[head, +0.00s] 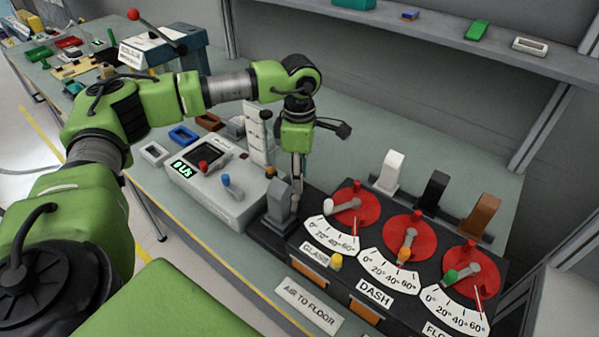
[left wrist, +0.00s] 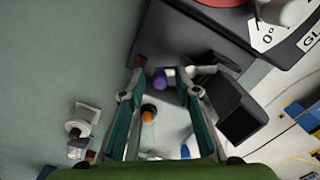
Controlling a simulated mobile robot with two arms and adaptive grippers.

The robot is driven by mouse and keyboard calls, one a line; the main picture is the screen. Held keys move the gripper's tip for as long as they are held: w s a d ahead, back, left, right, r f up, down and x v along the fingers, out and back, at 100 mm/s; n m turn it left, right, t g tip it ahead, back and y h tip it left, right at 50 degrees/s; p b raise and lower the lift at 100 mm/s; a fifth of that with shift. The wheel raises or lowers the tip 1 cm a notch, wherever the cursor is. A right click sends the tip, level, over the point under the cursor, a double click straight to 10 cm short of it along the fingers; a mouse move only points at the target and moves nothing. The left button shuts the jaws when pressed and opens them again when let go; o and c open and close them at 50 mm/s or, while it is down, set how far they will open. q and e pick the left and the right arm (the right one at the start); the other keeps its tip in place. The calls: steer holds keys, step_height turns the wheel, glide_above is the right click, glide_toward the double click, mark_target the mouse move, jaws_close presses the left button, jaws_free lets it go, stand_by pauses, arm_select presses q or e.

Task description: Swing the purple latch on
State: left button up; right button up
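The purple latch shows in the left wrist view as a small purple knob (left wrist: 160,80) between my left gripper's fingertips, beside the black dashboard panel (left wrist: 178,32). My left gripper (left wrist: 162,72) is open, with a finger on either side of the knob. I cannot tell whether a finger touches it. In the head view my left gripper (head: 298,195) points down at the panel's left end, behind a dark grey upright block (head: 281,207). I cannot make out the purple latch there. My right gripper is in neither view.
A grey box (head: 230,190) with red and blue levers stands left of the panel. White (head: 391,172), black (head: 431,190) and brown (head: 482,215) upright pieces line the panel's back. Red dials (head: 408,230) cover its top. A shelf (head: 450,38) runs behind.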

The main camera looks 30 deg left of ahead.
arm_select(q)
steer(key=c, duration=0.6)
jaws_close()
steer(key=shift+w+d+f+m+b, duration=0.1)
steer(key=shift+d+f+m+b, duration=0.05)
steer(key=shift+m+b, duration=0.2)
steer(key=shift+w+d+m+b, duration=0.1)
steer(key=shift+d+m+b, duration=0.4)
steer(key=shift+m, duration=0.45)
steer(key=shift+d+m+b, duration=0.25)
steer(key=shift+m+b, duration=0.2)
steer(key=shift+m, duration=0.35)
steer(key=shift+d+m+b, duration=0.25)
steer(key=shift+m+b, duration=0.15)
steer(key=shift+m, duration=0.4)
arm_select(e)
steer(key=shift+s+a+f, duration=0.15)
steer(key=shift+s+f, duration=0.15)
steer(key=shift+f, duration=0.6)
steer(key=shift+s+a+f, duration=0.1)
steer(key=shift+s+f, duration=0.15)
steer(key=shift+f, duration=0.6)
arm_select(q)
steer(key=o, duration=0.6)
jaws_free()
steer(key=shift+d, duration=0.1)
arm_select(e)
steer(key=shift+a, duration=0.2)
